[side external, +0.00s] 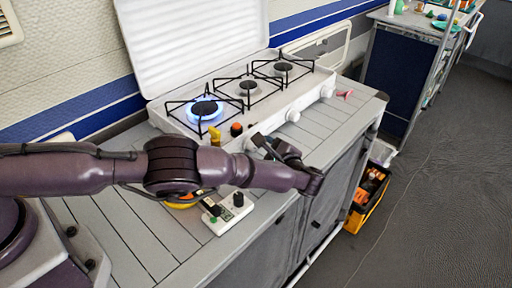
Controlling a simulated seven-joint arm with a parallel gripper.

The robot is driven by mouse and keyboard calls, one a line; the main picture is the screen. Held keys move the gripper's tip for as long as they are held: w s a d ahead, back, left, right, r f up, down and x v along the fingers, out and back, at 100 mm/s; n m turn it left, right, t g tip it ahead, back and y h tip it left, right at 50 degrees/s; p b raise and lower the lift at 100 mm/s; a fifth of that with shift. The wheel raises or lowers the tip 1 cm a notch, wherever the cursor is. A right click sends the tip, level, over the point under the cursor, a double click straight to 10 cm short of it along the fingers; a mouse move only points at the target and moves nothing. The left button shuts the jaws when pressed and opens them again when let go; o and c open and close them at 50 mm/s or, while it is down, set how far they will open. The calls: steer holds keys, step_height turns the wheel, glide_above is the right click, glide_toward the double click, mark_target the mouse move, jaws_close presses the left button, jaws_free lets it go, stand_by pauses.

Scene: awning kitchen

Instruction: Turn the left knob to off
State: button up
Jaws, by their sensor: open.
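The white stove (312,88) stands against the wall with three burners in a row. The left burner (205,109) is lit with a blue flame; the middle burner (248,88) and right burner (283,67) show no flame. White knobs sit along the stove's front: a middle one (293,115) and a right one (327,91). The left knob is largely hidden by my gripper, and its setting cannot be told. My gripper (262,143) is open at the stove's front left. Whether it touches the left knob cannot be told.
A small yellow object (215,136) and a dark, orange-sided one (236,129) are left of my gripper. A white control box (230,213) lies on the counter (130,228) below my arm. A pink object (345,94) lies right of the stove.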

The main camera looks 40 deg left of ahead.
mark_target(255, 147)
steer(key=shift+x, duration=2)
steer(key=c, duration=0.9)
steer(key=shift+w+d+r+m+g+h, duration=0.15)
steer(key=shift+m+g, duration=0.45)
steer(key=shift+m, duration=0.3)
steer(key=shift+w+a+f+m+g+h, duration=0.15)
steer(key=shift+m+g, duration=0.45)
steer(key=shift+m, duration=0.3)
steer(key=shift+d+r+m, duration=0.1)
steer(key=shift+r+m, duration=0.05)
steer(key=shift+m, duration=0.15)
